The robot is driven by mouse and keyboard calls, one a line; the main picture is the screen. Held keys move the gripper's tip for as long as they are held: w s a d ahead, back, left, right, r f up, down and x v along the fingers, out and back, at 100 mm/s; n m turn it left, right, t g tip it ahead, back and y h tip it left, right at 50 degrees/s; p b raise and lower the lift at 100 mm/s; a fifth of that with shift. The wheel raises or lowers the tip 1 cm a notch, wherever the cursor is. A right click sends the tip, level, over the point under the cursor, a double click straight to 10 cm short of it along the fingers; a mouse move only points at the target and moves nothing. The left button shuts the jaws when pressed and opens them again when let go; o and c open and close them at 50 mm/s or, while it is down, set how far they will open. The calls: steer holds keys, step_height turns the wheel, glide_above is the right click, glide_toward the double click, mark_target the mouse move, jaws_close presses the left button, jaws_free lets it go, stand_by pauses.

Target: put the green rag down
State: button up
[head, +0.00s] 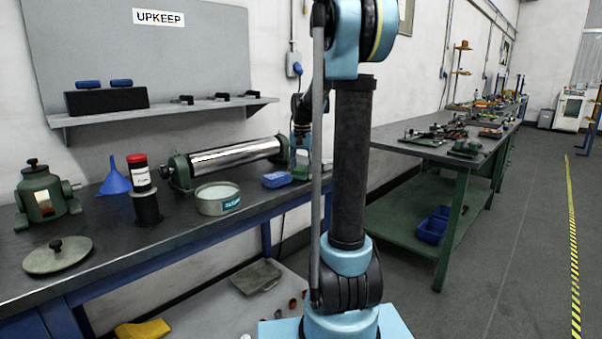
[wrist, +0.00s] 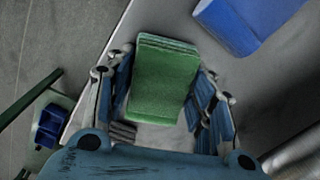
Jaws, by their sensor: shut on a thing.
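The green rag (wrist: 162,82) is a folded, layered pad in the middle of the wrist view. My gripper (wrist: 163,92) has its fingers on both sides of it and is shut on it. In the head view, my gripper (head: 301,160) is at the right end of the bench, partly behind my arm. A little of the green rag (head: 300,172) shows below it there. I cannot tell whether the rag touches the bench top.
A blue folded cloth (head: 277,180) lies just left of my gripper. A shiny roller (head: 235,152), a round tin (head: 217,199), a red-capped bottle (head: 140,173) and a blue funnel (head: 115,178) stand further left. A green-legged table (head: 440,150) stands to the right.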

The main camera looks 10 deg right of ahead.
mark_target(302, 168)
steer(key=shift+f, duration=0.15)
steer(key=shift+s+f, duration=0.15)
steer(key=shift+s, duration=0.05)
steer(key=shift+c, duration=0.3)
steer(key=o, duration=0.9)
steer(key=shift+s, duration=0.1)
steer(key=shift+o, duration=1.3)
steer(key=shift+w+f, duration=0.3)
steer(key=shift+r, duration=0.1)
steer(key=shift+r, duration=0.1)
step_height(302, 168, up, 13)
steer(key=s+f+n, duration=0.1)
steer(key=s+f, duration=0.2)
steer(key=s, duration=0.4)
steer(key=s+f+n+t, duration=0.1)
steer(key=s+f, duration=0.2)
steer(key=s, duration=0.3)
steer(key=s+f+n, duration=0.1)
steer(key=s+f, duration=0.2)
steer(key=s, duration=0.4)
steer(key=s+f+n+t, duration=0.1)
steer(key=s+f+n, duration=0.2)
steer(key=s+f, duration=1.1)
steer(key=shift+s+f, duration=0.15)
steer(key=shift+f, duration=0.75)
